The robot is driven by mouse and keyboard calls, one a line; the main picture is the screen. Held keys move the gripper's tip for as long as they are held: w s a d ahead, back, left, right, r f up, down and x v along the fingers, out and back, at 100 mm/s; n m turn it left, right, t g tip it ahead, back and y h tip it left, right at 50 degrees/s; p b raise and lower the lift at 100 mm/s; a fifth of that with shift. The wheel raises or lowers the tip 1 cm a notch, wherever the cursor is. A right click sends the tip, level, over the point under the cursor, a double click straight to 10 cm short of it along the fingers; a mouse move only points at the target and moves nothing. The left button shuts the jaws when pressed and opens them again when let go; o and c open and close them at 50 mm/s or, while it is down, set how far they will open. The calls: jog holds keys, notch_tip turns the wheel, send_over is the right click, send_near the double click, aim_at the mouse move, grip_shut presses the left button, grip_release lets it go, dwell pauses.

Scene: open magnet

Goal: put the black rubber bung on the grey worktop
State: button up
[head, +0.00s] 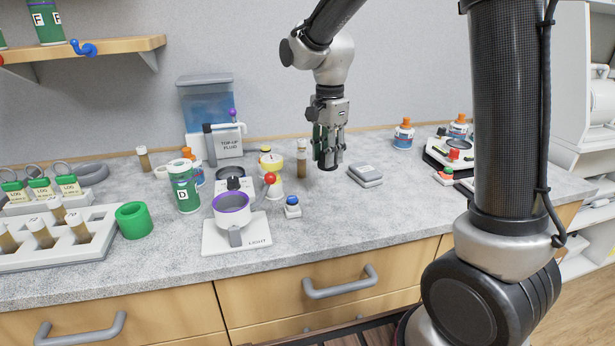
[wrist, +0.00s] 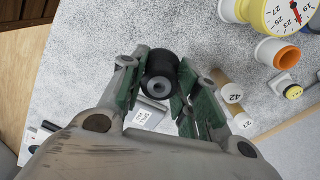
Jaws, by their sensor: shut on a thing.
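The black rubber bung (wrist: 160,86) is gripped between the green-padded fingers of my gripper (wrist: 158,92) in the wrist view. In the head view my gripper (head: 328,160) points down above the grey worktop (head: 335,222), and the bung (head: 331,166) shows dark at the fingertips. I cannot tell from these views how large the gap under the bung is. The worktop is speckled grey, and bare patches of it also show in the wrist view (wrist: 90,60).
A grey flat box (head: 366,173) lies just right of my gripper. A capped vial (head: 301,160) and a yellow dial item (head: 273,170) stand left. A blue-button block (head: 292,206) and a white stand with a purple-rimmed cup (head: 232,210) are nearer. The front-right worktop is clear.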

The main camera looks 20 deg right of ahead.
jog(key=s+a+m, duration=0.2)
jog(key=s+m, duration=0.3)
notch_tip(320, 180, down, 9)
jog(key=shift+s+d+f, duration=0.1)
jog(key=shift+s+d, duration=0.05)
jog(key=shift+f, duration=0.1)
jog(key=o, duration=1)
